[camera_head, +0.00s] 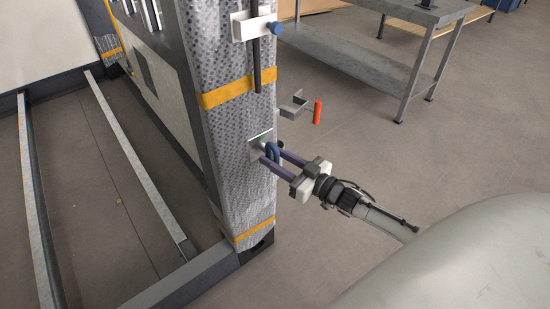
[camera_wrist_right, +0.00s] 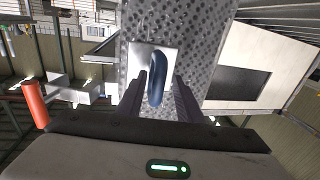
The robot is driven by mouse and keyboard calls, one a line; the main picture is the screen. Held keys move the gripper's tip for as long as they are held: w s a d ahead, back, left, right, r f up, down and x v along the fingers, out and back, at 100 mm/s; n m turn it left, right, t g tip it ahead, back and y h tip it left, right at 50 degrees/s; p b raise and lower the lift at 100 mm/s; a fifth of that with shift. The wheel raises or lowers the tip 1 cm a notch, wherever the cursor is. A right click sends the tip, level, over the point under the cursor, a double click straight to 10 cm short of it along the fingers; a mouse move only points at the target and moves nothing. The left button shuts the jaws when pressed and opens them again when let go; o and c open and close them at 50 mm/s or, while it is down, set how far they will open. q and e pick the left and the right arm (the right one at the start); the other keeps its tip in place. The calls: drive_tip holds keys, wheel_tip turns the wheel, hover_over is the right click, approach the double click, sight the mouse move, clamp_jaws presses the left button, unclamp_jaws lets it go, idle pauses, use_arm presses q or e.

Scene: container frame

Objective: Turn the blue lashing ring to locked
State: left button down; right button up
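The blue lashing ring (camera_head: 272,151) hangs on a light metal plate (camera_head: 256,147) on the wrapped post of the container frame. In the right wrist view the ring (camera_wrist_right: 155,80) stands upright, with its narrow side toward the camera, in front of the plate (camera_wrist_right: 138,60). My right gripper (camera_head: 275,157) is at the ring, with one finger on each side of it. In the wrist view its fingers (camera_wrist_right: 160,92) are apart, and a gap shows on the right of the ring; contact on the left is unclear. My left gripper is out of view.
An orange-red handle (camera_head: 317,112) on a bracket sticks out from the post just above my right gripper. A blue knob (camera_head: 276,29) is higher up on the post (camera_head: 228,120). A metal table (camera_head: 360,55) stands behind; the floor to the right is clear.

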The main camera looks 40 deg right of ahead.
drive_tip(key=shift+d, duration=0.1)
drive_tip(key=p+v, duration=0.1)
drive_tip(key=v, duration=0.9)
drive_tip(key=shift+s, duration=0.15)
idle(0.3)
